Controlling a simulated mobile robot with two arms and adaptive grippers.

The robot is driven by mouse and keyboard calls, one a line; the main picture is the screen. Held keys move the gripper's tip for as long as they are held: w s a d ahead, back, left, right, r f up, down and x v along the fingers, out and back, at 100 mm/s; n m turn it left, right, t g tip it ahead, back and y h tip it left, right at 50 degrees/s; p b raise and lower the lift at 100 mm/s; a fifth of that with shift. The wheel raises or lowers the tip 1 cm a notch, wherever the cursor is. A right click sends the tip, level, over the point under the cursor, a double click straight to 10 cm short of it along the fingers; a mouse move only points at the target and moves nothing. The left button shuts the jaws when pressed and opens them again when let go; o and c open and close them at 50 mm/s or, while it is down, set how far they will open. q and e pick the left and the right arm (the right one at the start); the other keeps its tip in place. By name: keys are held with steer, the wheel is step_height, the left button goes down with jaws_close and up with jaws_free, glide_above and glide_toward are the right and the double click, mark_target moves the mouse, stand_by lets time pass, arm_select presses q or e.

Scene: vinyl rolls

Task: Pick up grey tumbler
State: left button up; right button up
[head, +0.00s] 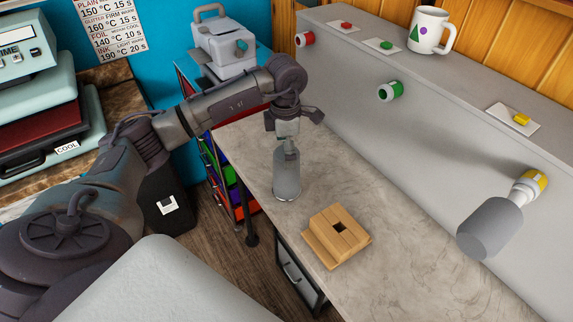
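A grey tumbler-like cylinder (287,178) stands upright on the stone-patterned worktop (385,200), with a pale rim around its base. My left gripper (290,146) points down directly over it and overlaps its top. The finger spread is hard to make out, and I cannot tell whether the fingers touch or hold it. A second, darker grey cylinder (489,228) sticks out at a tilt from a yellow-ended holder (531,186) on the right panel. My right gripper is not in view.
A wooden block with a square hole (338,236) sits right of the upright cylinder. A grey ledge (455,88) holds a white mug (428,31) and coloured buttons. Red (305,39) and green (390,91) holders protrude from its panel. A white machine (224,45) stands behind.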

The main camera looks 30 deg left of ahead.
mark_target(286, 187)
arm_select(q)
step_height(286, 187, down, 4)
steer(key=shift+w+r+p, duration=0.1)
steer(key=shift+p, duration=0.75)
steer(key=shift+f, duration=0.6)
steer(key=shift+w, duration=0.1)
steer(key=c, duration=1.2)
